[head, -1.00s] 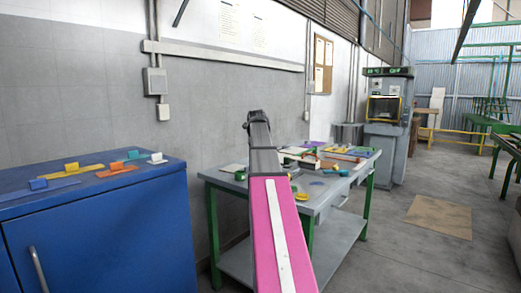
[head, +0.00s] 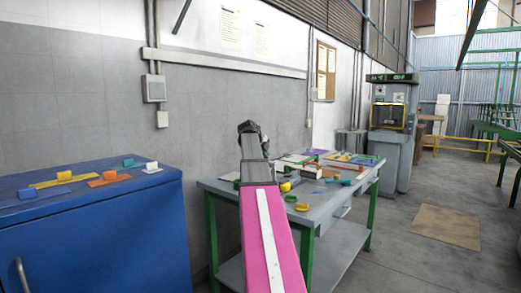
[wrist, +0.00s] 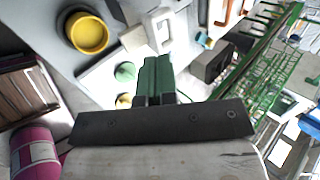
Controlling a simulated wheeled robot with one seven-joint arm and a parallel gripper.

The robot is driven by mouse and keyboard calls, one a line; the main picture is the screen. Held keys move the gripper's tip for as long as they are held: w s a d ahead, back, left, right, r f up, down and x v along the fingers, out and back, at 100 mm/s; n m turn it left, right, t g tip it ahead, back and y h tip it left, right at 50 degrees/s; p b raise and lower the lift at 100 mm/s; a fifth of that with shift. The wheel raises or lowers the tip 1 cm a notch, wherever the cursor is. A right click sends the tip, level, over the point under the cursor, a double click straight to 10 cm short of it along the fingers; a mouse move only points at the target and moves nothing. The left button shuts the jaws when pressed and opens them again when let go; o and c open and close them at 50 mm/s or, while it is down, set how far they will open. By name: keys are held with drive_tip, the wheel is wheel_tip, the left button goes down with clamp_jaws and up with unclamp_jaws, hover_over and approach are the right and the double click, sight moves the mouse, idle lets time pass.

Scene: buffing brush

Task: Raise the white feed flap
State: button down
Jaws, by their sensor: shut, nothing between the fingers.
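I cannot single out the white feed flap with certainty. A small white plate with an upright white tab (head: 151,167) lies at the right end of the blue cabinet top in the head view. In the wrist view, a white loop-shaped piece (wrist: 160,26) stands just beyond my fingers. My gripper (head: 248,127) is at the far end of my pink arm, which points toward the worktable and hides part of it. In the wrist view its dark green fingers (wrist: 153,62) are together, empty, above the grey tabletop. They appear apart from the white piece.
The grey worktable (head: 335,195) carries several coloured pieces, including a yellow cup (wrist: 88,33) and a green disc (wrist: 125,72). The blue cabinet (head: 95,235) stands at left with coloured tabbed plates. A grey machine (head: 391,130) stands behind.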

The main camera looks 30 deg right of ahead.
sight(271, 165)
drive_tip(key=shift+w+d+f, duration=0.25)
drive_tip(key=shift+d+f, duration=0.2)
drive_tip(key=shift+d, duration=0.25)
drive_tip(key=shift+w+d+f, duration=0.3)
drive_tip(key=shift+d+f, duration=0.15)
drive_tip(key=shift+d, duration=0.3)
drive_tip(key=shift+w+d+f, duration=0.25)
drive_tip(key=shift+d+f, duration=0.2)
drive_tip(key=shift+d, duration=0.25)
drive_tip(key=shift+w+d+g+y, duration=0.2)
drive_tip(key=shift+w+d+y, duration=0.1)
drive_tip(key=shift+d+y, duration=0.2)
drive_tip(key=shift+w+d+g+y, duration=0.2)
drive_tip(key=shift+w+d+y, duration=0.15)
drive_tip(key=shift+d, duration=0.25)
drive_tip(key=shift+w+d+f+y, duration=0.1)
drive_tip(key=shift+d+f+y, duration=0.1)
drive_tip(key=shift+d+y, duration=0.4)
drive_tip(key=shift+d, duration=0.1)
